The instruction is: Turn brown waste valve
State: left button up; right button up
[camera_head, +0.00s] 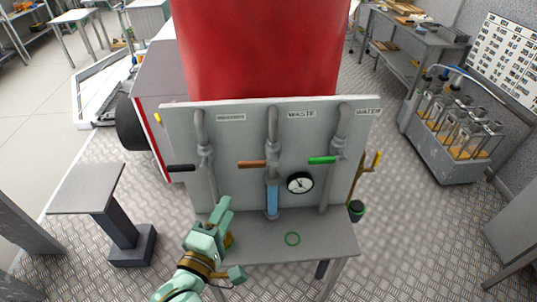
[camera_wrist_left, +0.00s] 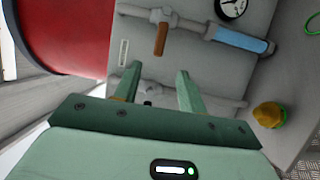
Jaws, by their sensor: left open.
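The brown waste valve handle (camera_head: 252,164) lies horizontal on the middle pipe, below the WASTE label (camera_head: 301,114), and points left. In the left wrist view the brown handle (camera_wrist_left: 161,38) is beyond the fingertips. My left gripper (camera_head: 224,207) is open, below and left of the brown handle and apart from it. In the left wrist view the open left gripper (camera_wrist_left: 157,80) has nothing clearly held between its fingers; a small dark part shows behind them. My right gripper is not in view.
A black handle (camera_head: 181,168) is on the left pipe and a green handle (camera_head: 323,160) on the right pipe. A gauge (camera_head: 300,183) sits beside a blue pipe section (camera_head: 272,201). A green ring (camera_head: 292,239) lies on the grey shelf (camera_head: 326,246). A grey pedestal (camera_head: 85,188) stands left.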

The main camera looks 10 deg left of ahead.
pick_arm(q)
send_near(248, 167)
jog(key=w, duration=0.7)
jog(key=w+d, duration=0.1)
jog(key=w, duration=0.2)
jog(key=shift+w+d+r, duration=0.1)
jog(key=shift+w, duration=0.3)
jog(key=shift+p, duration=0.3)
grip_shut()
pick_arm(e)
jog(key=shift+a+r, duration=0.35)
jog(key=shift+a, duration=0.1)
